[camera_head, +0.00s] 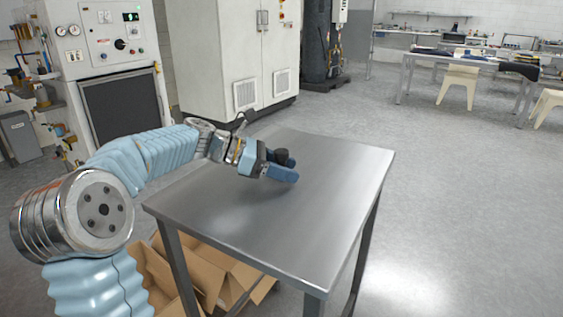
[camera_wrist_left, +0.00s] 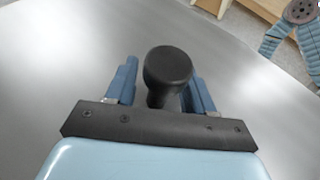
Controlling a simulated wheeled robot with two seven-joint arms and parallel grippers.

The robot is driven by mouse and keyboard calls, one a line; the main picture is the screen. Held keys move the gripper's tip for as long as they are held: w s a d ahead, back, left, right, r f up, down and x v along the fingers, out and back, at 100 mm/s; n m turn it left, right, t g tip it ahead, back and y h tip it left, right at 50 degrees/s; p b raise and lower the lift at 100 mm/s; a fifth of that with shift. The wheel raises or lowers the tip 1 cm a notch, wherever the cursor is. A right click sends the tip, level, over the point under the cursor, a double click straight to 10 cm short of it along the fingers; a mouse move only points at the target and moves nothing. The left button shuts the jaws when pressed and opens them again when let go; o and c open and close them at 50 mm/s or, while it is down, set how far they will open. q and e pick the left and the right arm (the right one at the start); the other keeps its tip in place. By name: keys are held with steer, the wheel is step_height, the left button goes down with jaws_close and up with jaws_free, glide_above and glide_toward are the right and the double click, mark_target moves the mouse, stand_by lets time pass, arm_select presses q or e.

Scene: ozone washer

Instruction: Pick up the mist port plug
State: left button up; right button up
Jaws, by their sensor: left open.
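The mist port plug, a black piece with a rounded knob-like top (camera_head: 281,156), is at the metal table's surface, near the middle. In the left wrist view the plug (camera_wrist_left: 167,68) lies between the two blue fingers. My left gripper (camera_head: 285,168) is low over the table and open around the plug. In the left wrist view the left gripper's fingers (camera_wrist_left: 162,88) stand on either side of it, with a small gap visible on the left; contact on the right is unclear. The plug's lower part is hidden. My right gripper is not in view.
The steel table (camera_head: 330,160) is otherwise bare, with free room around the plug. Open cardboard boxes (camera_head: 205,275) sit beneath it. A white cabinet (camera_head: 230,60) and a panel with gauges (camera_head: 100,40) stand behind. Workbenches (camera_head: 470,62) and chairs are far right.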

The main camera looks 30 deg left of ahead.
arm_select(q)
steer(key=shift+w+d+f, duration=0.2)
steer(key=shift+w+d, duration=0.05)
steer(key=shift+d, duration=0.2)
steer(key=shift+c, duration=0.2)
jaws_close()
